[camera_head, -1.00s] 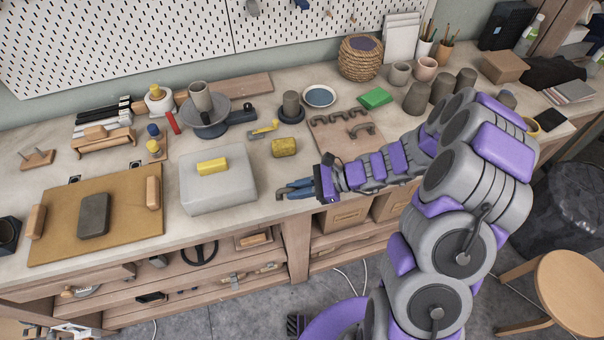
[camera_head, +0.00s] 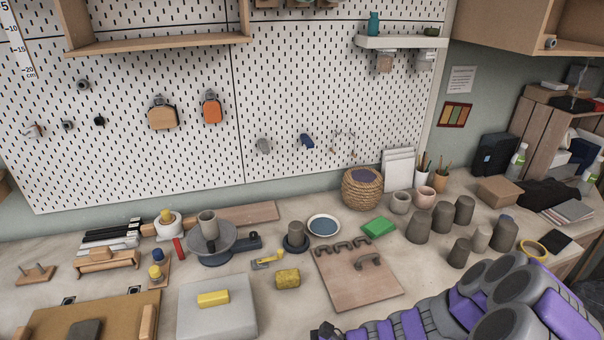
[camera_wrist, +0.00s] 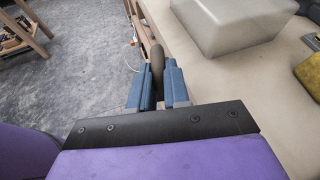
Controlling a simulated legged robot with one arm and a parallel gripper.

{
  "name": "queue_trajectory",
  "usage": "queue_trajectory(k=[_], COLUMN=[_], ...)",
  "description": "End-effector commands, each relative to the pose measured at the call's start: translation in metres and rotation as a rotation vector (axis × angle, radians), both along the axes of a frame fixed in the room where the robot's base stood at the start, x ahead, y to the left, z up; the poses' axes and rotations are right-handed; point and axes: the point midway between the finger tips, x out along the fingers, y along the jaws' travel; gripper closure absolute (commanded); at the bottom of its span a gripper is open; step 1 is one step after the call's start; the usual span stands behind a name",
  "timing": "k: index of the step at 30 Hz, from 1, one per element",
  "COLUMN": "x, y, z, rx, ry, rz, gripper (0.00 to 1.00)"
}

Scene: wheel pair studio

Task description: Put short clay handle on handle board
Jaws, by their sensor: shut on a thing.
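My gripper (camera_wrist: 161,84) has its blue fingers shut on a brown-grey curved piece, which looks like the short clay handle (camera_wrist: 157,58); only its upper part shows between the fingers. In the wrist view it is at the bench's front edge, with floor to the left. In the head view the fingers and the held piece are below the picture. The handle board (camera_head: 352,291) is a pinkish-brown slab on the bench. Several small handles (camera_head: 342,246) stand in a row along its far edge, and a larger handle (camera_head: 369,262) lies nearer its right side. Its front part is bare.
A pale block (camera_head: 216,322) is further left. A green block (camera_head: 378,227) is behind the board, and several grey clay cups (camera_head: 442,218) stand to its right.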

Motion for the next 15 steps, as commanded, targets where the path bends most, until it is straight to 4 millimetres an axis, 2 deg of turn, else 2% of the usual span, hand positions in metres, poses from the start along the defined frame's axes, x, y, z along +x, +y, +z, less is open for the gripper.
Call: queue_trajectory(k=[4, 8, 15], x=[0.041, 0.089, 0.158], y=[-0.015, -0.035, -0.074], z=[0.007, 0.023, 0.066], rx=[-0.002, -0.004, -0.006], ry=[-0.003, -0.007, -0.010], rz=[-0.143, -0.319, -0.615], gripper=[1.00, 1.00, 1.00])
